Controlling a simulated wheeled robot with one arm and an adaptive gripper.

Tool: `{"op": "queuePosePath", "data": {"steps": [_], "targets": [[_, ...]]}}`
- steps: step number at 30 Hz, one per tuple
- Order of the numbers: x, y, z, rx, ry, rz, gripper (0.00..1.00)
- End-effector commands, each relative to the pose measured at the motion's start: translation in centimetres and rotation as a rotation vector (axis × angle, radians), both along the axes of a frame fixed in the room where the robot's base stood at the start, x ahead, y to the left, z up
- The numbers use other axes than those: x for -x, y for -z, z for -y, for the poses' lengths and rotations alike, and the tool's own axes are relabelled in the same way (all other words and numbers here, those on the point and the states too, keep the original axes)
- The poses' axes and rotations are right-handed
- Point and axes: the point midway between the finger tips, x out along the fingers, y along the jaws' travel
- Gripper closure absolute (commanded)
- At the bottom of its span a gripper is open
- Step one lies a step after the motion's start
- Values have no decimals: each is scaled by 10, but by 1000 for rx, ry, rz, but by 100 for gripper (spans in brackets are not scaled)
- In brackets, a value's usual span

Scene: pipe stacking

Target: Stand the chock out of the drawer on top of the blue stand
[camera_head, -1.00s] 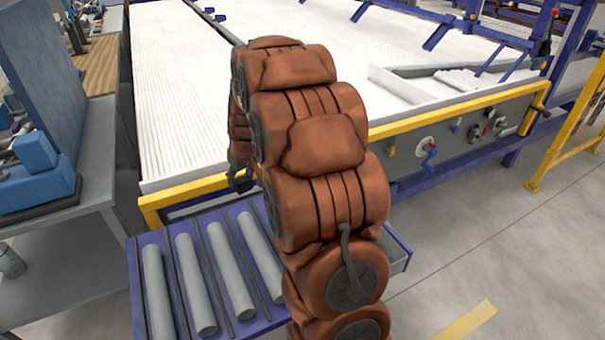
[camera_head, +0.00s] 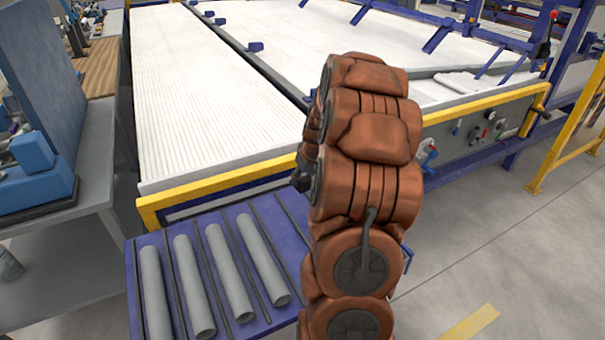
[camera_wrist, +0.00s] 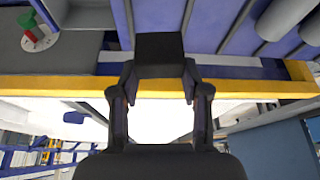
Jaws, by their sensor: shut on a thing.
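In the wrist view my gripper (camera_wrist: 160,75) is shut on a dark, block-shaped chock (camera_wrist: 160,48), held between its two fingertips. In this view the chock overlaps the yellow rail and the blue surface behind it; I cannot tell its height above them. A blue stand (camera_head: 262,326) with grey pipes lying on it is at lower left in the head view, and part of it shows in the wrist view (camera_wrist: 210,25). My arm hides the stand's right part and most of my gripper in the head view. I cannot make out the drawer clearly.
A large white-topped table with a yellow rail (camera_head: 215,188) stands behind the stand. Several grey pipes (camera_head: 232,272) lie in rows on the stand. A grey bench (camera_head: 70,245) with a blue panel (camera_head: 40,80) is at left. The floor (camera_head: 500,250) at right is clear.

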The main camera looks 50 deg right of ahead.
Motion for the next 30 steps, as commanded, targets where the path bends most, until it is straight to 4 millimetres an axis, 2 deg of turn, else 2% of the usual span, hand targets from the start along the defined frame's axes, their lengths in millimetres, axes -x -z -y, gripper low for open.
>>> {"op": "queuePosePath", "data": {"steps": [21,30], "targets": [[0,73,-1,-2,-2,-2,91],[0,88,-1,-1,0,0,91]]}}
